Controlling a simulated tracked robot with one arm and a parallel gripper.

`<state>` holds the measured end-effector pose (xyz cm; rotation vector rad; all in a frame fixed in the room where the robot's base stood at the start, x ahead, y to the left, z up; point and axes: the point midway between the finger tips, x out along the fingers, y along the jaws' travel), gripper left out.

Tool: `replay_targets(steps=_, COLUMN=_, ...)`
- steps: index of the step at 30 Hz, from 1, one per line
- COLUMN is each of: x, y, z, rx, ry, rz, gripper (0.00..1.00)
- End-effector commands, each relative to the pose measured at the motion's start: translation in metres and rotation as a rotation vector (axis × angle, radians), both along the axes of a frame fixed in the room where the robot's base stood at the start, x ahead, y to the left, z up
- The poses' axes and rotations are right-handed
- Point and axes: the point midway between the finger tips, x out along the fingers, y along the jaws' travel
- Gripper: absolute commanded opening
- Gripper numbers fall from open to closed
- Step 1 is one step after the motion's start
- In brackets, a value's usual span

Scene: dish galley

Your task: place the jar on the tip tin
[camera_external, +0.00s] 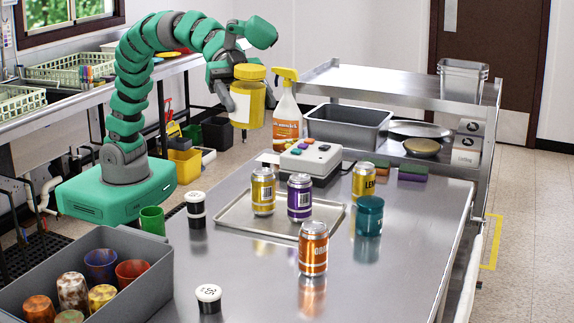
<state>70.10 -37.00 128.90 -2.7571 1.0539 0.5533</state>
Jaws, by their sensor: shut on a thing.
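My gripper (246,96) is shut on a clear jar (245,112) with a yellow lid, yellowish contents and a pale label. It holds the jar upright in the air, left of the orange spray bottle and beyond the table's far left edge. No label marks the tip tin. A low, round, gold-coloured tin (422,147) lies on the metal cart at the back right, well right of my gripper. A teal round container (369,215) stands on the table to the right of the tray; I cannot tell which is the tip tin.
A metal tray (231,224) holds a yellow can and a purple can. An orange can (313,248), a yellow can (364,182), a button box (307,160) and sponges (412,172) stand nearby. The spray bottle (287,112) and grey bin (349,127) stand near the cart's left end.

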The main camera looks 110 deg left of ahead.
Motion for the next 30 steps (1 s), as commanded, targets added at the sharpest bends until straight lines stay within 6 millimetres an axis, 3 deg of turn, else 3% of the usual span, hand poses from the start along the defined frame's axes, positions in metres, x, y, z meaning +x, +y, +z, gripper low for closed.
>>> replay_targets(steps=11, x=0.057, y=0.079, z=0.011, rx=-0.008, ry=-0.004, rz=0.083, gripper=0.02)
replay_targets(steps=21, x=0.124, y=0.210, z=0.013, rx=-0.011, ry=-0.003, rz=0.213, gripper=0.02)
replay_targets(steps=30, x=0.152, y=0.300, z=0.007, rx=-0.005, ry=-0.004, rz=0.298, gripper=0.00)
